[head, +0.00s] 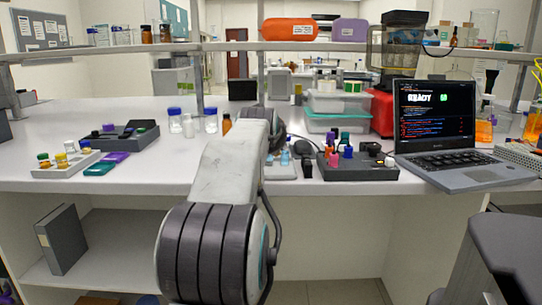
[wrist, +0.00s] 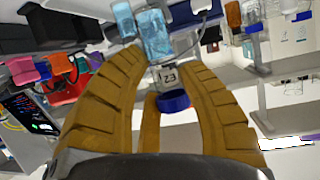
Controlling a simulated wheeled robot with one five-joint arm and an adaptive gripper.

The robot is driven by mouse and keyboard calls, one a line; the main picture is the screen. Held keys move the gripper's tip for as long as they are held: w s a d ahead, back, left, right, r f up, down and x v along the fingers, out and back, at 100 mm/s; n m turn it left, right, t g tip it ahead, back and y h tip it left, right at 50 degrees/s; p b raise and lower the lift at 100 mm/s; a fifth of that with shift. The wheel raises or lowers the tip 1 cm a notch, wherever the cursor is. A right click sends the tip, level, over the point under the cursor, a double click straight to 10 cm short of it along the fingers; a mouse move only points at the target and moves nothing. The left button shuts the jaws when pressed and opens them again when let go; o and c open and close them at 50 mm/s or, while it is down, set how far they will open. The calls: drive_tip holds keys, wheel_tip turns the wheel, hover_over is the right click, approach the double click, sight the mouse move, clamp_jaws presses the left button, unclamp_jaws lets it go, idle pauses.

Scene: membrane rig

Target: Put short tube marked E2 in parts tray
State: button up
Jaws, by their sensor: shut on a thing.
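In the wrist view my gripper (wrist: 160,58) is shut on a small clear tube with a dark blue cap (wrist: 173,102). Its white label (wrist: 168,77) carries two dark characters, seen turned; I cannot read them surely as E2. I cannot tell whether the tube touches anything beyond the fingertips. In the head view my arm hides the gripper and tube. A shallow white tray (head: 48,172) with several small capped vials stands at the left. A dark compartmented tray (head: 143,139) is behind it. I cannot tell which is the parts tray.
Light blue pieces (wrist: 157,32) lie just beyond the fingertips. A dark rack (head: 379,173) with coloured tubes stands right of my arm, beside a laptop (head: 436,130). Blue-capped bottles (head: 211,121) stand behind my arm.

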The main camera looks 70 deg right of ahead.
drive_tip(key=shift+f+b, duration=0.8)
drive_tip(key=shift+f, duration=0.9)
drive_tip(key=shift+f, duration=0.1)
drive_tip(key=shift+f, duration=0.15)
drive_tip(key=o, duration=0.9)
drive_tip(key=shift+r, duration=0.2)
